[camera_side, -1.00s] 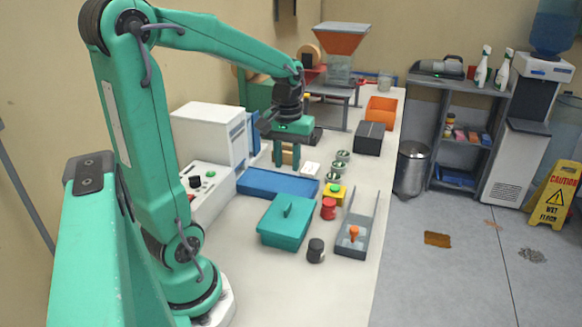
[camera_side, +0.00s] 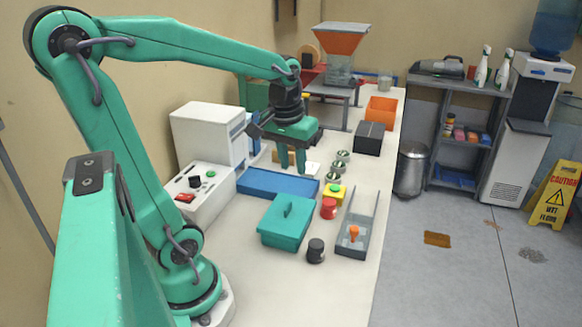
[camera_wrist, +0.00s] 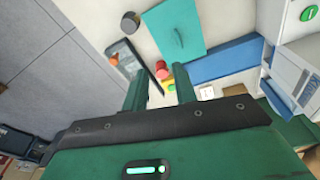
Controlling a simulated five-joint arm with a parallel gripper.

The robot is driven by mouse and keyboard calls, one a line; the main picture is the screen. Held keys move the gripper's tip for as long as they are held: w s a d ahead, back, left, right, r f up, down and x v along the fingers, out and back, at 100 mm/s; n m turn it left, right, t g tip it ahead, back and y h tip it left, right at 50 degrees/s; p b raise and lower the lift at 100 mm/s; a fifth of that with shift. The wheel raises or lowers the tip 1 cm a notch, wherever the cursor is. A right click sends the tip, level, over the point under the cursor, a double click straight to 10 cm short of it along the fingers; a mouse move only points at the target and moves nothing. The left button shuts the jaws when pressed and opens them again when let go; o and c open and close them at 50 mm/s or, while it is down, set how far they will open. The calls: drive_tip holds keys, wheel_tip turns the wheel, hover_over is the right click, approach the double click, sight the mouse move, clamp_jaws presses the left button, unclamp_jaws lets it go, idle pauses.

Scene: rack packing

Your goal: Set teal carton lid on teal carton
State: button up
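The teal carton (camera_side: 283,238) stands on the bench in the middle of the side view. The teal carton lid (camera_side: 298,217), flat with a raised handle, lies on top of it and appears level; I cannot tell whether it is fully seated. The lid also shows from above in the wrist view (camera_wrist: 193,22). My gripper (camera_side: 292,171) hangs above the bench behind the carton, apart from it. In the wrist view its two fingers (camera_wrist: 160,76) are apart with nothing between them.
A blue flat box (camera_side: 270,184) lies behind the carton. A dark jar (camera_side: 316,250), a red cylinder (camera_side: 328,208), a yellow block with a green button (camera_side: 334,194) and a grey tray (camera_side: 353,245) stand nearby. A white machine (camera_side: 205,135) stands at left.

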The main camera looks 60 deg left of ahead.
drive_tip(key=s+d+r+m+t, duration=0.2)
drive_tip(key=s+d+m+t, duration=0.2)
drive_tip(key=d, duration=0.5)
drive_tip(key=shift+s+d+r+m+h, duration=0.25)
drive_tip(key=shift+s+m, duration=0.2)
drive_tip(key=shift+m, duration=0.75)
drive_tip(key=shift+c, duration=0.5)
